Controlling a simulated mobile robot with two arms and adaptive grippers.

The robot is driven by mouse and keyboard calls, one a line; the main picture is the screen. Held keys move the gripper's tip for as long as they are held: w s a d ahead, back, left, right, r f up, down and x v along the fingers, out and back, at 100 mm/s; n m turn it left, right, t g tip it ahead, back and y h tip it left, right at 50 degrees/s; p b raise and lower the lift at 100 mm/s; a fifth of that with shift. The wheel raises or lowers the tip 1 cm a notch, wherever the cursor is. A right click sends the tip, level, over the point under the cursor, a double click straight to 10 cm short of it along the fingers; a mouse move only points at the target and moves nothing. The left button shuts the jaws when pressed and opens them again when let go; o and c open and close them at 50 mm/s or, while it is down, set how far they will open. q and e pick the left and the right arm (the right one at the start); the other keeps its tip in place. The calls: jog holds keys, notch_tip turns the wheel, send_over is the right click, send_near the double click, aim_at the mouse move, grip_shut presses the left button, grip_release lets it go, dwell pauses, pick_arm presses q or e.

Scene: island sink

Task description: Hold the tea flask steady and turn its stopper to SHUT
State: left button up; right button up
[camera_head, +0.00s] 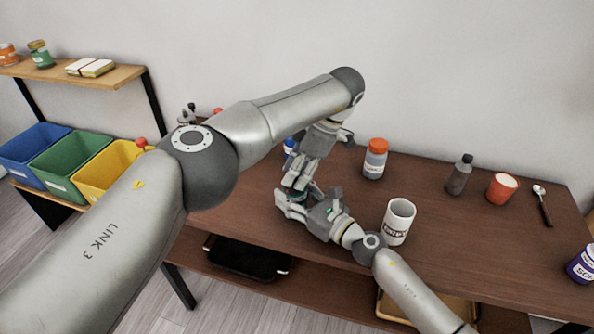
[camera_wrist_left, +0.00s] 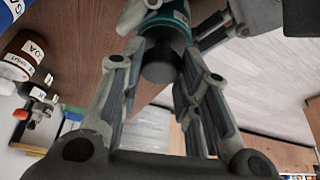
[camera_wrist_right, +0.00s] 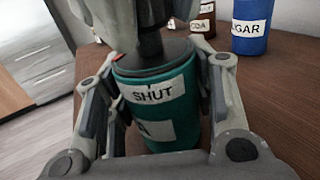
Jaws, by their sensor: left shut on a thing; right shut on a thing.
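The tea flask is a teal cylinder, upright on the table. In the right wrist view the flask (camera_wrist_right: 160,112) shows a SHUT label near its top and a second, partly cut-off label below. My right gripper (camera_head: 290,200) is shut around its body from the side. My left gripper (camera_head: 300,178) reaches down from above and is shut on the dark grey stopper (camera_wrist_left: 160,66). The stopper also shows at the top of the right wrist view (camera_wrist_right: 150,44). The head view mostly hides the flask behind my grippers.
A white mug (camera_head: 398,222) stands close beside my right wrist. An orange-lidded jar (camera_head: 375,160) is behind it. A blue sugar container (camera_wrist_right: 251,25) stands behind the flask.

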pick_arm(q)
jog(key=o, duration=1)
notch_tip(320, 180, up, 10)
dwell(0.3)
